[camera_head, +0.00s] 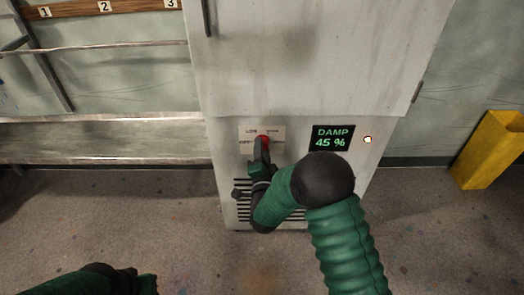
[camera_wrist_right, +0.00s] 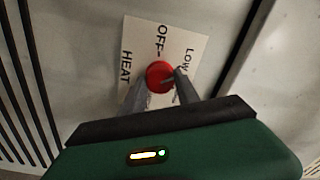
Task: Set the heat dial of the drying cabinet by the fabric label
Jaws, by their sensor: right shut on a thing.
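The drying cabinet (camera_head: 310,60) is pale and stands upright in the middle of the head view. Its red heat dial (camera_head: 262,138) sits on a light plate (camera_head: 276,132) low on the front. In the wrist view the dial (camera_wrist_right: 159,72) is round, and its plate (camera_wrist_right: 190,42) reads OFF, LOW and HEAT. I cannot tell which mark the dial points to. My right gripper (camera_head: 262,148) is shut on the dial, with a finger on either side in the wrist view. My left arm shows at the bottom left, but its gripper is not visible. I see no fabric label.
A display (camera_head: 332,138) on the cabinet reads DAMP 45 %, beside a lit lamp (camera_head: 368,139). Vent slots lie below the dial. A yellow bin (camera_head: 490,150) stands right. Open floor lies in front.

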